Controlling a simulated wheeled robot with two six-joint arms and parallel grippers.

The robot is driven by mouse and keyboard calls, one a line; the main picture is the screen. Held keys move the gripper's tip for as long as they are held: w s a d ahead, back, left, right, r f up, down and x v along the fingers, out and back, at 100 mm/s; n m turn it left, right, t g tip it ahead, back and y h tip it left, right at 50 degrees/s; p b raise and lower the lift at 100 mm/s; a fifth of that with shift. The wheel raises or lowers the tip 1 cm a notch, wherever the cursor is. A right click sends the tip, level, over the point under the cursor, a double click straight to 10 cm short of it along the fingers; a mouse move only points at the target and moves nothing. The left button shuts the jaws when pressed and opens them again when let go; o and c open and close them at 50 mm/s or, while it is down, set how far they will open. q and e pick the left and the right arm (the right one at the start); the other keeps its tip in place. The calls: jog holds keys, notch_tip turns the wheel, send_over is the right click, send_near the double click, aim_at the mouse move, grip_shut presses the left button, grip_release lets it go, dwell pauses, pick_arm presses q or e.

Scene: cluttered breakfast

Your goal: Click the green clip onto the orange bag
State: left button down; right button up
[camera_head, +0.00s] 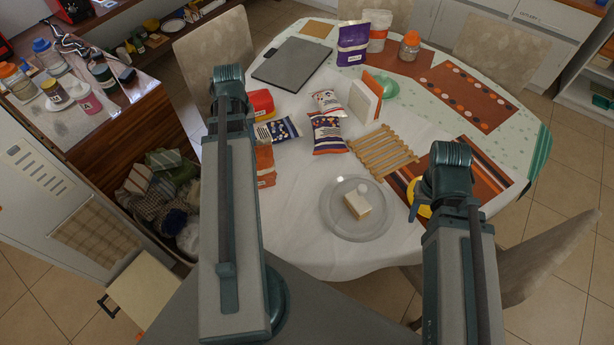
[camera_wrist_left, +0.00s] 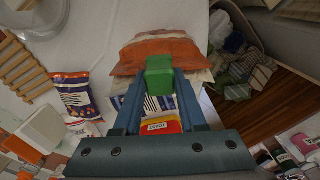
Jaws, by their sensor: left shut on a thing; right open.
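The green clip (camera_wrist_left: 159,78) is held between the fingers of my left gripper (camera_wrist_left: 160,92) in the left wrist view. The orange bag (camera_wrist_left: 165,48) lies just beyond the fingertips there, and the clip overlaps its near edge in the picture. I cannot tell whether the clip touches or grips the bag. In the head view the orange bag (camera_head: 265,166) shows partly from behind my left arm, which hides the left gripper and the clip. My right gripper (camera_head: 415,204) is open at the table's right side, partly hidden by its own wrist.
A wooden rack (camera_head: 382,152), a glass plate (camera_head: 335,222) with a pale block (camera_head: 357,205) and a grey board (camera_head: 291,63) are on the table.

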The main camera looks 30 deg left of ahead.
pick_arm(q)
jog(key=shift+f, duration=0.15)
jog(key=shift+c, duration=2)
grip_release()
jog(key=shift+c, duration=0.2)
jog(key=shift+c, duration=1.2)
notch_tip(320, 180, up, 7)
jog(key=p, duration=0.7)
